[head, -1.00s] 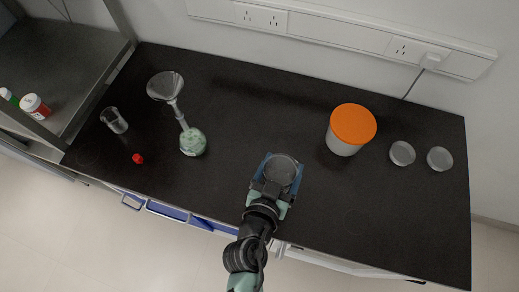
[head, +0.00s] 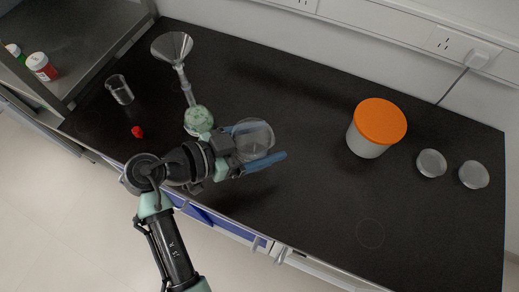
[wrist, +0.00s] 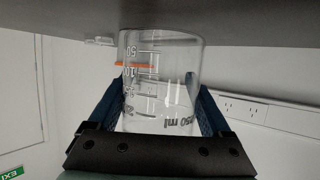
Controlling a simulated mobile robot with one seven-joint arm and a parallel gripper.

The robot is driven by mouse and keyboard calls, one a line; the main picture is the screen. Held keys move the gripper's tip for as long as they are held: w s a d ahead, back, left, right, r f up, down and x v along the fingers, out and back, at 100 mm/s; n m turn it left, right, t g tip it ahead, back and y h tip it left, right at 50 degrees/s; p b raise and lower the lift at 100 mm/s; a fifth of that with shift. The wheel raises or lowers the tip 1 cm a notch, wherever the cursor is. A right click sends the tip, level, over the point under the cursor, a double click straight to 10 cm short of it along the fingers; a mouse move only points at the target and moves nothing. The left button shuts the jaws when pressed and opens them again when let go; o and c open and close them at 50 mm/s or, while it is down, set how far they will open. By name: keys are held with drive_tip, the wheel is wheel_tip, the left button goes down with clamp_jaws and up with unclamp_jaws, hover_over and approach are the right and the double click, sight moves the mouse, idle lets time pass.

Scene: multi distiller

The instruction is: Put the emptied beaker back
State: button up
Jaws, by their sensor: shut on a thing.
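My gripper (head: 262,145) is shut on a clear glass beaker (head: 254,133), with one blue finger on each side of it. The beaker looks empty and roughly upright, over the middle of the black bench, close to the right of a flask (head: 198,120) with a funnel. In the wrist view the beaker (wrist: 160,85) fills the space between the blue fingers, and its printed scale shows. The wrist picture appears upside down, with the bench at the top. I cannot tell how far the beaker is above the bench.
A white tub with an orange lid (head: 380,122) and two glass dishes (head: 431,163) (head: 474,174) stand at the right. A faint ring (head: 370,233) marks the bare front right. A small beaker (head: 119,90), a red item (head: 137,132) and the funnel (head: 172,46) are at the left.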

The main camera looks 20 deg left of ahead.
drive_tip(key=shift+f, duration=3.15)
drive_tip(key=shift+f, duration=0.15)
drive_tip(key=o, duration=1.3)
drive_tip(key=shift+r, duration=0.2)
drive_tip(key=b+v, duration=0.1)
drive_tip(key=v, duration=1.1)
